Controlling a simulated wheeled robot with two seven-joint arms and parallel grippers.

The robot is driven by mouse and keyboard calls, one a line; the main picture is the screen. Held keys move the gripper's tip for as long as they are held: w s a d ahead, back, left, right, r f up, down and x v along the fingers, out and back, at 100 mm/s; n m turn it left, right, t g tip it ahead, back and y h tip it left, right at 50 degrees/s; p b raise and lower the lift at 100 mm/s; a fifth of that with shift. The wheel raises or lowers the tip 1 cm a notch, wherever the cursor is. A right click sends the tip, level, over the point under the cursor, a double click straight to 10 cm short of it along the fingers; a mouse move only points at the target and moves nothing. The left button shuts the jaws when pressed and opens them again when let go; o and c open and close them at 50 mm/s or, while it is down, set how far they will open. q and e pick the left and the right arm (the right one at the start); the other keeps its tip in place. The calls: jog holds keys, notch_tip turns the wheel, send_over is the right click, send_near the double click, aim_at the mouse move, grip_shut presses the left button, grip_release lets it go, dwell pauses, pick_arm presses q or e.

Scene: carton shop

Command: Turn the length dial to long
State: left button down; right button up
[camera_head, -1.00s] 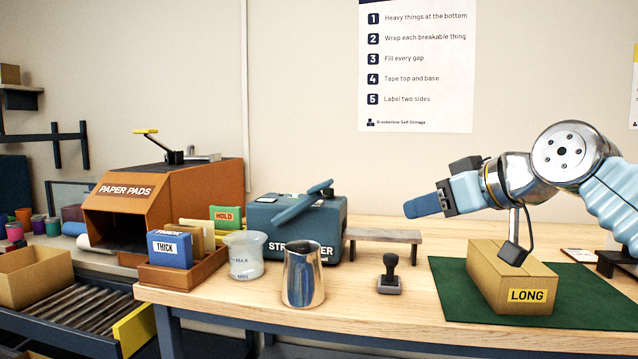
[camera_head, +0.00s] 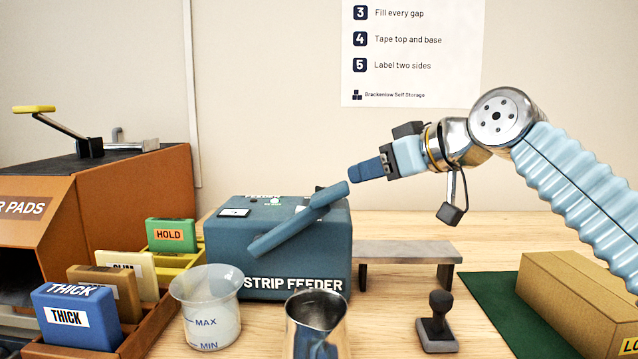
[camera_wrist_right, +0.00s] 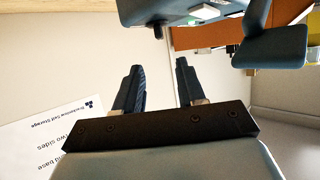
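The blue strip feeder (camera_head: 235,255) stands on the bench, with a blue lever arm (camera_head: 290,227) slanting across its front. Its top carries a white panel, a green light and small lettering; I cannot make out the length dial or its setting in the head view. The feeder also shows upside down at the top of the right wrist view (camera_wrist_right: 185,10), with a small dark knob (camera_wrist_right: 158,32) at its edge. My right gripper (camera_head: 352,174) is level with the feeder's upper right side, beside the lever's end. Its fingers (camera_wrist_right: 158,75) are apart and empty. My left gripper is out of view.
A measuring beaker (camera_head: 208,310) and a metal pitcher (camera_head: 316,330) stand in front of the feeder. A tray of labelled blocks (camera_head: 145,335) is left. A low grey bench (camera_head: 410,252), a stamp (camera_head: 437,325) and a carton (camera_head: 570,300) are right.

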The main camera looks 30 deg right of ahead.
aim_at(323, 187)
jog(key=x, duration=1.1)
jog(key=shift+w+a+f+p, duration=0.1)
jog(key=shift+w+f+p, duration=0.1)
jog(key=shift+w+p, duration=0.2)
